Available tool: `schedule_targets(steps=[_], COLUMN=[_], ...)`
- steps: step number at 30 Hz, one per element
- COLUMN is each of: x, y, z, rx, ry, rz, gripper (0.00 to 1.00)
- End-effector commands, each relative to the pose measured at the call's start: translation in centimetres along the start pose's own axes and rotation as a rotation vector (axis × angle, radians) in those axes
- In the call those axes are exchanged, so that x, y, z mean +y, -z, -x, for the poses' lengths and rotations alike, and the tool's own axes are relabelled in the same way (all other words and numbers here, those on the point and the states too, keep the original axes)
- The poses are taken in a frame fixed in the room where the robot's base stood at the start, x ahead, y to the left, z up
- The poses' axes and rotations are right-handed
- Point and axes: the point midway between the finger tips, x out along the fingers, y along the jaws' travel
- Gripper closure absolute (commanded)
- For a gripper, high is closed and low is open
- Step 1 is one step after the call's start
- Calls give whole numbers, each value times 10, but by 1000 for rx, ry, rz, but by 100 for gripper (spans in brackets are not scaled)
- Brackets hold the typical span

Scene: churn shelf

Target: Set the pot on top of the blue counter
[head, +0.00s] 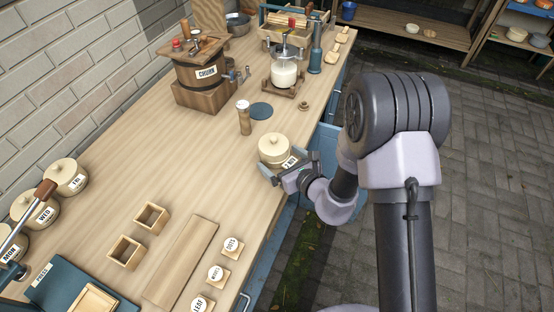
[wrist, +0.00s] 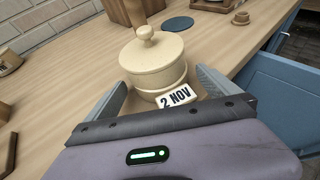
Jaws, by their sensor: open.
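A cream lidded pot (head: 274,149) with a round knob stands upright on the wooden top of the blue counter (head: 200,170), near its front edge. In the wrist view the pot (wrist: 152,62) has a white "2 NOV" tag (wrist: 175,96) at its front. My gripper (head: 285,172) is at the pot's near side. In the wrist view my gripper (wrist: 160,95) is open, with one finger on each side of the pot's lower part. I cannot tell whether the fingers touch it.
A churn (head: 200,75) and a glass jar device (head: 284,73) stand farther back. An open blue drawer or door (wrist: 278,95) juts out at the right. The counter left of the pot is clear.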

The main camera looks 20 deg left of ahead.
Motion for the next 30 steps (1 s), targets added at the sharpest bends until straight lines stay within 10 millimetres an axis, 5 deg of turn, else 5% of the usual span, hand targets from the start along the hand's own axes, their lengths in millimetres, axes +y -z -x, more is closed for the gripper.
schedule_targets(steps=[9, 23, 30], x=[0, 0, 0], y=[-1, -1, -2], z=[-12, -11, -11], rx=[0, 0, -2], ry=[0, 0, 1], rz=[0, 0, 0], gripper=[2, 92, 94])
